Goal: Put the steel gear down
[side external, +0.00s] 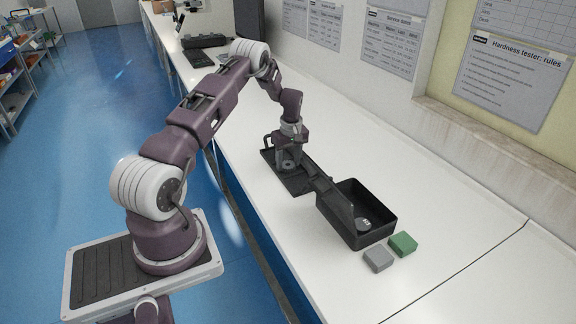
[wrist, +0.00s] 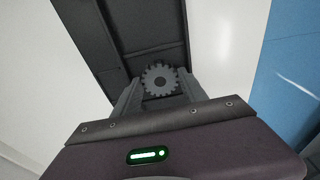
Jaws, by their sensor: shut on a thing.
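The grey steel gear (wrist: 160,79) shows between the fingertips in the wrist view, with its toothed face toward the camera. My gripper (wrist: 158,91) is shut on it. In the side view my gripper (side external: 288,164) points down over a flat black tray (side external: 297,186) on the white bench. The tray's dark, ridged surface (wrist: 100,38) lies behind the gear in the wrist view. I cannot tell whether the gear touches the tray.
A deeper open black box (side external: 384,222) stands right of the tray, with a round metal piece (side external: 363,223) inside. A grey block (side external: 378,260) and a green block (side external: 403,244) lie in front of it. The white bench (side external: 345,145) is clear behind.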

